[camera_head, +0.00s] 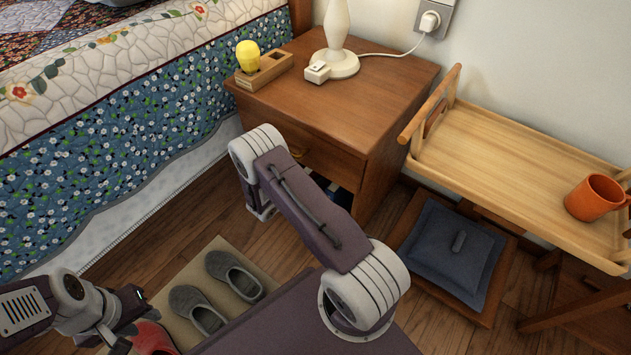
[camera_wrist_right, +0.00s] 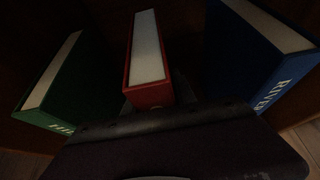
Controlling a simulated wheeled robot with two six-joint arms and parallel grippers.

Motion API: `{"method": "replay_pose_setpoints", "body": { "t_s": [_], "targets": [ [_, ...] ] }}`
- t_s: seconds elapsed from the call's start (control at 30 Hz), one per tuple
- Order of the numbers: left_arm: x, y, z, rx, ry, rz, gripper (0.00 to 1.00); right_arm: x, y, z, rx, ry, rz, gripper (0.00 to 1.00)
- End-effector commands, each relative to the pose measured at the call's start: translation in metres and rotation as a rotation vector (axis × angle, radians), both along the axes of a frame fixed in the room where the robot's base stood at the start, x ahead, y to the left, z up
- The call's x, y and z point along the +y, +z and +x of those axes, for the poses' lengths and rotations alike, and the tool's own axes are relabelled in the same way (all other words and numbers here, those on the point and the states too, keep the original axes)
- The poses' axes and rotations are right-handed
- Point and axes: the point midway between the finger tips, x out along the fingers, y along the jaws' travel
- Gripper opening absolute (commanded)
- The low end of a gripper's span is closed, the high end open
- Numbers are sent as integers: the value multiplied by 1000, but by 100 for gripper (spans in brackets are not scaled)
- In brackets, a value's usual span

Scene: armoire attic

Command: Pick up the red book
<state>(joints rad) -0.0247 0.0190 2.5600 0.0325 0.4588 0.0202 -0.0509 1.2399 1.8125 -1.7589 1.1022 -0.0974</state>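The red book (camera_wrist_right: 148,60) stands upright in a dark space in the right wrist view, pale page edges up, between a green book (camera_wrist_right: 70,95) and a blue book (camera_wrist_right: 262,60). My right gripper (camera_wrist_right: 155,105) is at the near end of the red book. Dark finger parts show at both sides of its lower end; whether they press on it is too dark to tell. In the head view my right arm reaches to the nightstand's (camera_head: 345,100) open lower front and hides the gripper.
A wooden tray table (camera_head: 500,165) with an orange mug (camera_head: 595,197) and a blue-cushioned stool (camera_head: 450,250) stand right. The bed (camera_head: 120,120) borders the left.

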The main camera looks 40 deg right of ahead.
Motion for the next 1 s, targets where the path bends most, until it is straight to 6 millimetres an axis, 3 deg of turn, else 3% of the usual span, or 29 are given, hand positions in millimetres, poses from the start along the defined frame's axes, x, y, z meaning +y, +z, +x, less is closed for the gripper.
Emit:
{"method": "replay_pose_setpoints", "body": {
  "t_s": [0.03, 0.1, 0.43, 0.57, 1.0],
  "targets": [
    [0, 0, 0, 0, 0, 0, 36, 0, 0, 0, 0, 0, 0, 16],
    [0, 0, 0, 0, 0, 0, 36, 0, 0, 0, 0, 0, 0, 0],
    [0, 1, 0, 0, 0, 0, 36, 0, 1, 0, -1, 0, -1, 0],
    [0, 11, 0, 0, 0, 0, 36, 2, 8, -1, 0, 0, -1, 0],
    [0, 79, 0, 0, 0, 0, 36, 6, 80, -1, -1, 1, -1, 0]
  ]
}}
